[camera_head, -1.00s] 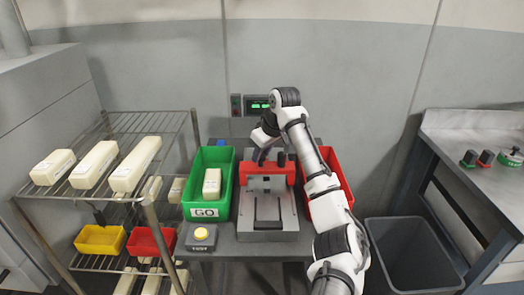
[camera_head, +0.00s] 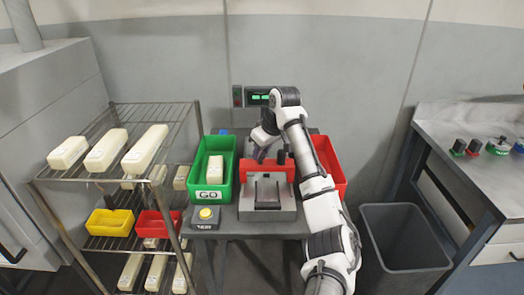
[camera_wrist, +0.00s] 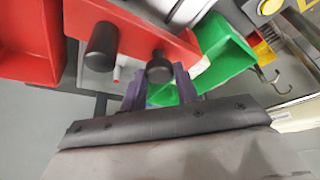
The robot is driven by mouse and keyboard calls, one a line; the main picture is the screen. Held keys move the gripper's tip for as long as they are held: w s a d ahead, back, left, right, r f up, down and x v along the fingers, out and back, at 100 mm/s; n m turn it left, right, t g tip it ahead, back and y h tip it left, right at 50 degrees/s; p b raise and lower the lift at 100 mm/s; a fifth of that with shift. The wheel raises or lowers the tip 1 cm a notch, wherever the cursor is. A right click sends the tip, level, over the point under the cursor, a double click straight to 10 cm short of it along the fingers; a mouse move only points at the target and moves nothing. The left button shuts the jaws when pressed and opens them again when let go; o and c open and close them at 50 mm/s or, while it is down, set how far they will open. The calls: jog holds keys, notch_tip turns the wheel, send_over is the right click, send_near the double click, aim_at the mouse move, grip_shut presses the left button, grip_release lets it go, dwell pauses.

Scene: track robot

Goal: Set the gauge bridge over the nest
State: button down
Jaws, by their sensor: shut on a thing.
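The gauge bridge (camera_head: 267,171) is a red bar across the back of the grey fixture that holds the nest (camera_head: 268,192). In the wrist view the bridge (camera_wrist: 135,22) carries two black knobs. My gripper (camera_head: 262,154) is at the left knob in the head view. In the wrist view its purple fingers (camera_wrist: 158,90) are shut on the nearer knob (camera_wrist: 158,70); the other knob (camera_wrist: 102,46) is free. I cannot tell whether the bridge touches the fixture. Part of the fixture behind the bridge is hidden.
A green GO bin (camera_head: 198,174) with a cream block stands left of the fixture, a red bin (camera_head: 333,170) right, partly behind my arm. A yellow-button box (camera_head: 206,217) is at front left. A wire rack (camera_head: 120,185) stands left and a grey waste bin (camera_head: 400,245) right.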

jog(key=shift+s+f, duration=0.15)
jog(key=c, duration=1.1)
grip_release()
jog(key=b+v, duration=0.2)
jog(key=v, duration=1.2)
